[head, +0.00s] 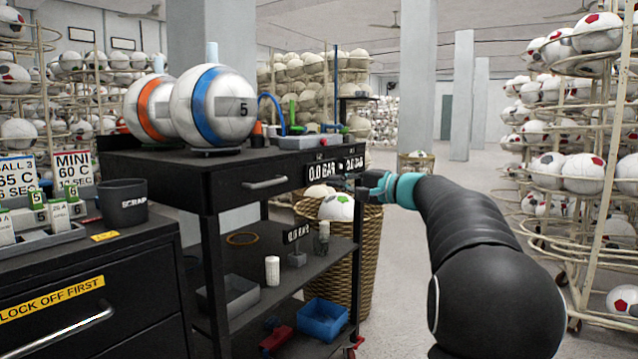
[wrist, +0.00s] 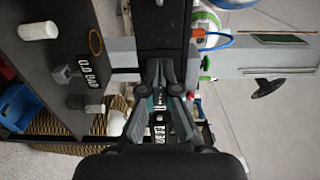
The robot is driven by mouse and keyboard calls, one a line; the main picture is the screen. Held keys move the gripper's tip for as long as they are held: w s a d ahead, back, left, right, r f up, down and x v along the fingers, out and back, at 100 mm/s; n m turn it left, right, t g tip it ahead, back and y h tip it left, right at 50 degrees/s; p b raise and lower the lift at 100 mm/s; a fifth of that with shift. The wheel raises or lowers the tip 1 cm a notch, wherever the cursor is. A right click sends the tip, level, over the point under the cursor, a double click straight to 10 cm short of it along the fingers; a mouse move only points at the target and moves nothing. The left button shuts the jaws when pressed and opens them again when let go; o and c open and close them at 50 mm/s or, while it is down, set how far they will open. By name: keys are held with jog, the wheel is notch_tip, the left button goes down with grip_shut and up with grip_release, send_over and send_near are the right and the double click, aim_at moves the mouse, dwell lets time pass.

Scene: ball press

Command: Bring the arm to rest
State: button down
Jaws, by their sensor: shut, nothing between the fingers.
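My arm reaches in from the lower right in the head view, black with a teal band near its end. My gripper (head: 370,184) is at its tip, beside the right end of the black cart (head: 200,170), close to the pressure displays. I cannot tell whether it touches the cart. In the wrist view my gripper (wrist: 161,68) points at the cart's dark edge, its fingers together with nothing between them.
Two balls (head: 212,105) stand on the cart's top. A wicker basket (head: 372,255) holding balls stands behind it. A blue bin (head: 322,320) sits on the lower shelf. Ball racks (head: 570,180) line the right. Grey floor shows between the basket and racks.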

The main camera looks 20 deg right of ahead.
jog(key=shift+v, duration=0.75)
notch_tip(320, 180, down, 14)
jog(key=s+g+h, duration=0.3)
jog(key=s+a+f+g+h, duration=0.2)
jog(key=s+a+f+g, duration=0.1)
jog(key=s+f, duration=0.3)
jog(key=s+a+f+n+g+h, duration=0.1)
jog(key=s+a+f+n+h, duration=0.1)
jog(key=s, duration=0.8)
jog(key=s+a+f+n+g+h+p, duration=0.1)
jog(key=s+a+n, duration=0.4)
jog(key=s, duration=0.5)
jog(key=s+a+f+n+h+p, duration=0.1)
jog(key=s+a+f+n+h, duration=0.1)
jog(key=s+a, duration=0.3)
jog(key=s+f+n, duration=0.1)
jog(key=s, duration=0.3)
jog(key=shift+s+a+f+n+g+h, duration=0.25)
jog(key=shift+s+a+n+g+h, duration=0.05)
jog(key=shift+s+a+g+h, duration=0.1)
